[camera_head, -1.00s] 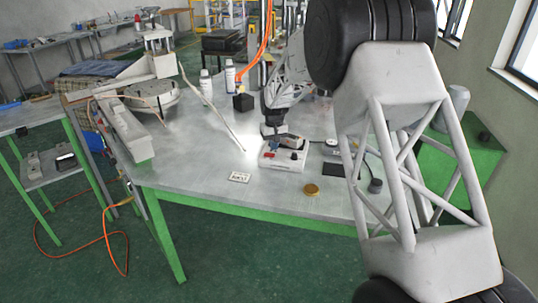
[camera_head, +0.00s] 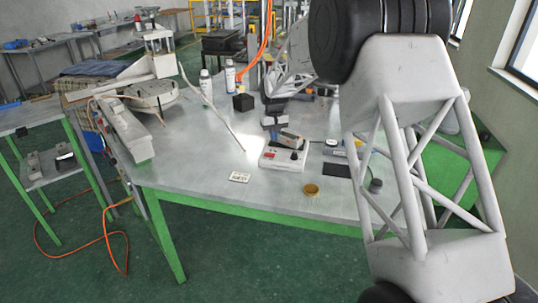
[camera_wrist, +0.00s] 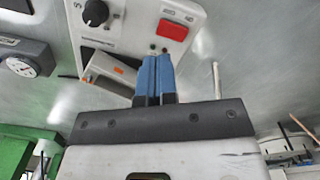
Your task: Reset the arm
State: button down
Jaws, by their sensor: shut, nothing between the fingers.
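My gripper (camera_head: 274,120) is above the table, just behind and above a white control box (camera_head: 270,162) in the head view. In the wrist view its blue fingers (camera_wrist: 155,60) are together with nothing between them. The wrist view also shows the white box (camera_wrist: 132,12), with a black knob (camera_wrist: 96,13) and a red switch (camera_wrist: 172,28). A grey block-like piece with an orange mark (camera_wrist: 112,72) sits tilted at the box, apart from the fingers as far as I can tell. My arm covers the right of the head view.
The grey table (camera_head: 215,150) has free room at its front left. A gold round tin (camera_head: 311,190), a small white plate (camera_head: 240,177) and a dark mat (camera_head: 336,170) lie near the box. White bottles (camera_head: 230,75) and a black cube (camera_head: 243,102) stand behind.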

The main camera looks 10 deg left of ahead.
jog(key=s+d+r+m+t, duration=0.1)
jog(key=s+d+r+m, duration=0.1)
jog(key=s+d+r, duration=0.9)
jog(key=s+d+r+m, duration=0.1)
jog(key=s+d+r, duration=0.6)
jog(key=s+d, duration=0.75)
jog(key=s+d+f+m, duration=0.1)
jog(key=s+d, duration=0.4)
jog(key=s, duration=0.5)
jog(key=s+d+f+m+t, duration=0.1)
jog(key=s+d, duration=0.4)
jog(key=s, duration=0.5)
jog(key=s+d+f+m, duration=0.1)
jog(key=s+d, duration=0.3)
jog(key=s, duration=0.7)
jog(key=shift+d+t, duration=0.3)
jog(key=shift+d, duration=0.1)
jog(key=shift+w, duration=0.15)
